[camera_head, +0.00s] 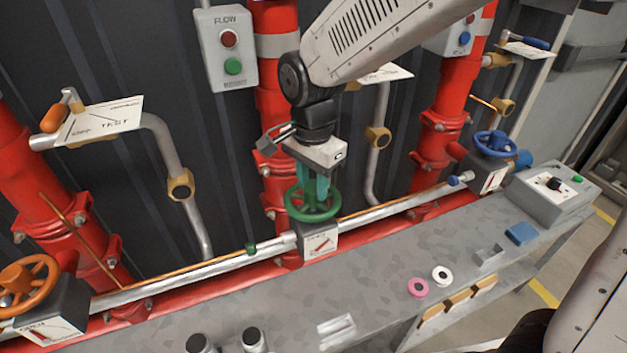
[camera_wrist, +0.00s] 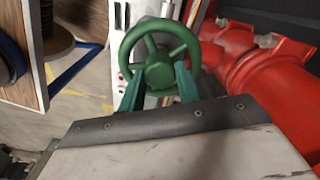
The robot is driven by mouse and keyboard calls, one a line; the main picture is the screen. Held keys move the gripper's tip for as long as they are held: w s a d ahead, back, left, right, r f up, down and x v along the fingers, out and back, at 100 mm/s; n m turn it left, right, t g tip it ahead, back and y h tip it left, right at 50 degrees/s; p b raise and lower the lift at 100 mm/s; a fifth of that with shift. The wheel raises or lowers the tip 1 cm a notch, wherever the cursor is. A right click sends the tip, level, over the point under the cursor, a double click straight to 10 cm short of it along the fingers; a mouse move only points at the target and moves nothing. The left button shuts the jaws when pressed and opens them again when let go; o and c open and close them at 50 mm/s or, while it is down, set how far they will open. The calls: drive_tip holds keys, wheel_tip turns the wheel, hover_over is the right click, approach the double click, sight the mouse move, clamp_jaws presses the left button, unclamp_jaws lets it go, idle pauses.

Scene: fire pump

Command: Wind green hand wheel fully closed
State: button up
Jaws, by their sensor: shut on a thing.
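The green hand wheel (camera_head: 312,204) lies on top of a white-labelled valve box (camera_head: 320,243) on the pipe along the bench, in the middle of the head view. My gripper (camera_head: 314,192) points down onto the wheel from above, with its green-tinted fingers at the hub. In the wrist view the wheel (camera_wrist: 160,62) is seen with its spokes and hub, and my gripper (camera_wrist: 158,82) has a finger on each side of it. The fingers are shut on the wheel. The box's dial has a red pointer, but its lettering is too small to read.
An orange wheel (camera_head: 27,283) is at the left and a blue wheel (camera_head: 496,144) at the right. Red vertical pipes and a flow button box (camera_head: 226,48) stand behind. A pink ring (camera_head: 417,288), a white ring (camera_head: 442,274) and a control box (camera_head: 552,192) are on the grey bench.

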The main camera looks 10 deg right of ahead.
drive_tip(key=shift+w+r, duration=0.1)
drive_tip(key=m, duration=0.3)
drive_tip(key=shift+m, duration=0.4)
drive_tip(key=m, duration=0.4)
drive_tip(key=shift+m, duration=0.3)
drive_tip(key=m, duration=0.7)
drive_tip(key=shift+m, duration=0.3)
drive_tip(key=o, duration=1)
drive_tip(key=shift+c, duration=0.2)
